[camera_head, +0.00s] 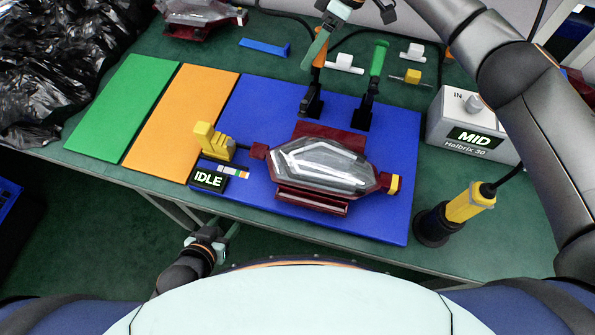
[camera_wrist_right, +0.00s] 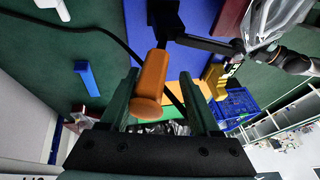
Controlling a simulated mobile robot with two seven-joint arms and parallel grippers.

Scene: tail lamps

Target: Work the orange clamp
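The orange clamp's handle (camera_head: 319,61) stands upright above its dark base (camera_head: 312,101) at the back of the blue mat. My right gripper (camera_head: 311,58) is at the handle from above. In the right wrist view, the orange handle (camera_wrist_right: 153,78) lies between the open green fingers of the right gripper (camera_wrist_right: 160,73), closer to the left finger, with a gap at the right one. Whether it touches the left finger cannot be told. A clear tail lamp (camera_head: 325,165) with dark red ends lies in front of the clamp. My left gripper (camera_head: 229,234) is low, by the table's front edge; its opening is unclear.
A green-handled clamp (camera_head: 377,62) stands just right of the orange one. A grey MID box (camera_head: 470,130) and a yellow tool in a black holder (camera_head: 435,224) are at the right. A yellow clamp (camera_head: 212,140) and IDLE display (camera_head: 209,179) sit left of the lamp.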

